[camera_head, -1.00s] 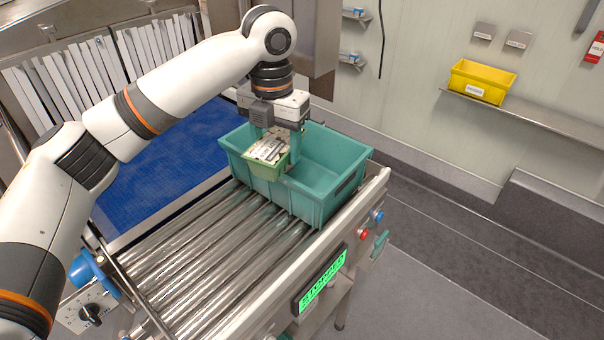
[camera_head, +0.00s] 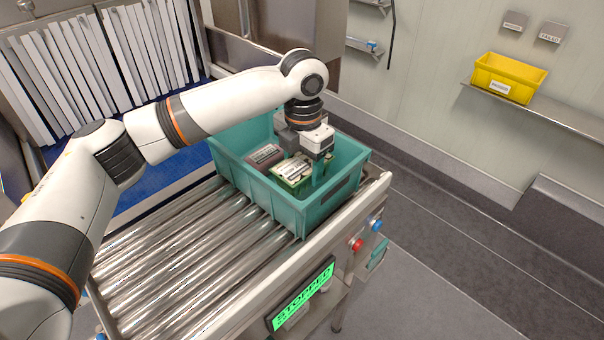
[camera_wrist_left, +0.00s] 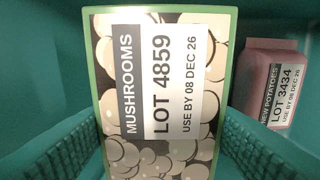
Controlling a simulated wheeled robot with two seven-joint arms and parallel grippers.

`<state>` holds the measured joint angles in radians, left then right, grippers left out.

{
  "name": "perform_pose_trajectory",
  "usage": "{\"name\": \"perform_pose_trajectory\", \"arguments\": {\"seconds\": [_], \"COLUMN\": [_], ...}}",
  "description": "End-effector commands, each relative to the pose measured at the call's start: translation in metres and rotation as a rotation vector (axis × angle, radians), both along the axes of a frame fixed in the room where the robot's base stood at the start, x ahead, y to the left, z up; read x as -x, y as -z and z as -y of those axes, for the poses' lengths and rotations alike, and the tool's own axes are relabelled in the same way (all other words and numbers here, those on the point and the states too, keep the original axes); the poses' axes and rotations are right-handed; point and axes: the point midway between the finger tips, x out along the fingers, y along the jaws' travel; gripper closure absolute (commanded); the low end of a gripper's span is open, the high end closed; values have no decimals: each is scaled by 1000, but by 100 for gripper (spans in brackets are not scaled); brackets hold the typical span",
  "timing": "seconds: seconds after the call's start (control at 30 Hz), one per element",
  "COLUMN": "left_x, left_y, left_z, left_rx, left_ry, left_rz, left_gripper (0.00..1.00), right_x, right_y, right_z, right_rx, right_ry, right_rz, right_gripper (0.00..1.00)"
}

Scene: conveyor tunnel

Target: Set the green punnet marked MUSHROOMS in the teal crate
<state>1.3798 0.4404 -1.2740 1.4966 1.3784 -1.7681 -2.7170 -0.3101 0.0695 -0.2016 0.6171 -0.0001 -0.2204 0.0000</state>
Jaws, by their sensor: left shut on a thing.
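The green punnet marked MUSHROOMS (camera_head: 288,172) is between the fingers of my left gripper (camera_head: 304,174), which is shut on it. In the left wrist view the punnet (camera_wrist_left: 160,90) fills the middle, its label reading LOT 4859, with a textured teal finger on each side. The punnet is within the walls of the teal crate (camera_head: 288,212), towards its right part. Whether its base touches the crate floor is hidden by the front wall. My right gripper is out of view.
The crate stands at the end of metal rollers (camera_head: 185,245). A yellow bin (camera_head: 508,78) sits on a wall shelf.

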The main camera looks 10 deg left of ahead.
Motion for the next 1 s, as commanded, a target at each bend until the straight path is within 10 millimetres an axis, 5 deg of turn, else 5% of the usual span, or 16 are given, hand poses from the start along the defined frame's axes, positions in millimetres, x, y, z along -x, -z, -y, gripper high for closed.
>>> {"name": "perform_pose_trajectory", "arguments": {"seconds": [0.3,0.63,0.67,0.7,0.8,1.0], "left_x": [0,0,0,0,0,0], "left_y": [35,40,41,40,40,40], "left_z": [0,0,0,0,0,0], "left_rx": [0,0,-1,0,0,0], "left_ry": [0,0,0,0,0,0], "left_rz": [-1,0,-1,0,0,0], "left_gripper": [80,80,37,31,17,17], "right_x": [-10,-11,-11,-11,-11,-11], "right_y": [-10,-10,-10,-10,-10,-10], "right_z": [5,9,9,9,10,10], "right_rx": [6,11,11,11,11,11], "right_ry": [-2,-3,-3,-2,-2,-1], "right_rz": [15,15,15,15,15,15], "right_gripper": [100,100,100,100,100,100]}}
